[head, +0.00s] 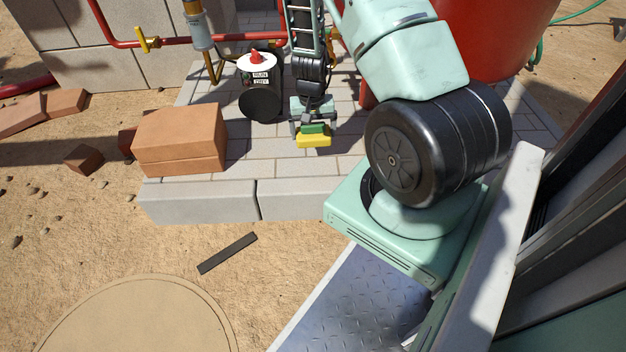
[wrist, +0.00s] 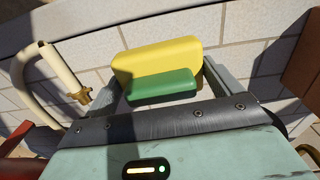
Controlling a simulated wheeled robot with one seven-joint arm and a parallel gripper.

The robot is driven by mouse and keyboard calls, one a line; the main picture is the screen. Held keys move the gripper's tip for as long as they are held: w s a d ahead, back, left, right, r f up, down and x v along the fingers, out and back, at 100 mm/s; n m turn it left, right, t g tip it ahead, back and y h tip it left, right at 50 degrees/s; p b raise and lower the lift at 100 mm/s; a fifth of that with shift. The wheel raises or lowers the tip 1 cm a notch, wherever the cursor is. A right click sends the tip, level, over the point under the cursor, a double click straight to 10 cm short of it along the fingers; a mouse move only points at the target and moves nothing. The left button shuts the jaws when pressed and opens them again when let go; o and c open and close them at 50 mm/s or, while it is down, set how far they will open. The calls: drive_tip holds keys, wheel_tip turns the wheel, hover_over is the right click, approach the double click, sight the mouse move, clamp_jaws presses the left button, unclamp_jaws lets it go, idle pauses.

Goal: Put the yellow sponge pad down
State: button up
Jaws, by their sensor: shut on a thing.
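Whether the pad touches the paving cannot be told. The fingertips are partly hidden.
Stacked orange bricks (head: 180,138) stand left on the paved platform (head: 290,170). A black-and-white cylinder with a red knob (head: 259,85) stands close left of my gripper. Red pipes (head: 115,42) with a yellow valve run behind. A big red tank (head: 500,35) stands right. Paving in front is clear.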

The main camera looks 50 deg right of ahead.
drive_tip(key=shift+f+b, duration=0.35)
drive_tip(key=shift+f, duration=0.25)
drive_tip(key=shift+y, duration=0.3)
drive_tip(key=shift+a+r, duration=0.1)
wheel_tip(320, 180, down, 10)
drive_tip(key=b, duration=0.6)
drive_tip(key=shift+r+b, duration=0.1)
drive_tip(key=shift+b, duration=0.3)
drive_tip(key=shift+r, duration=0.1)
drive_tip(key=o, duration=0.6)
